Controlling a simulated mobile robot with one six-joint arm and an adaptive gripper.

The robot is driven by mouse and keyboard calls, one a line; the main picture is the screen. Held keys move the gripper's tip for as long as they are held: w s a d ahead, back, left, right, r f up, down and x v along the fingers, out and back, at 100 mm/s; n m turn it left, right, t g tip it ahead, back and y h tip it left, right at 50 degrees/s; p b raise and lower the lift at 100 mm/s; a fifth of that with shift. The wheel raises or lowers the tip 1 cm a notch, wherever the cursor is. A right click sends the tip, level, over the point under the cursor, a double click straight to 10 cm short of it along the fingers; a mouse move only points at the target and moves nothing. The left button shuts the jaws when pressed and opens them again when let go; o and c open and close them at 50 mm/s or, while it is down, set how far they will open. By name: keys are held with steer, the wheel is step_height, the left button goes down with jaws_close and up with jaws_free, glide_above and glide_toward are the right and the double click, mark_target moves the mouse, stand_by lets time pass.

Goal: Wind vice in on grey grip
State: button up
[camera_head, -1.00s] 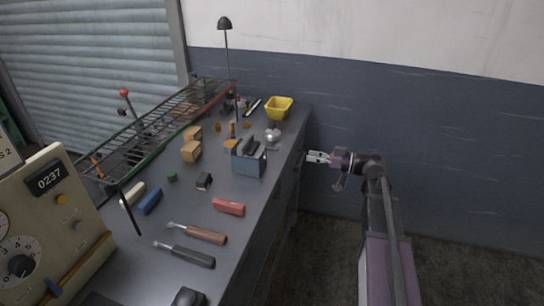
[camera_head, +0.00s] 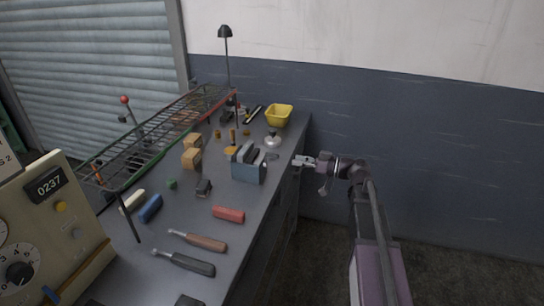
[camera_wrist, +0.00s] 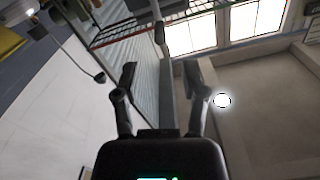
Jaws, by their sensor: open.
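The blue-grey vice (camera_head: 249,171) stands on the bench near its right edge, with grey upright jaw pieces on top. I cannot make out whether a grey grip sits between these jaws. A small dark grey block (camera_head: 203,188) lies on the bench left of and nearer than the vice. My gripper (camera_head: 300,161) is open and empty, just off the bench's right edge, to the right of the vice and apart from it. In the wrist view my gripper (camera_wrist: 158,72) has its two fingers spread with nothing between them. The vice does not show there.
On the bench (camera_head: 140,262) lie a red block (camera_head: 229,214), a brown-handled tool (camera_head: 205,243) and a dark-handled tool (camera_head: 190,264). A yellow bin (camera_head: 279,116) stands at the far end. A wire rack (camera_head: 150,150) runs along the left. The floor right of the bench is clear.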

mark_target(272, 155)
steer(key=x, duration=0.9)
steer(key=shift+a, duration=0.15)
jaws_close()
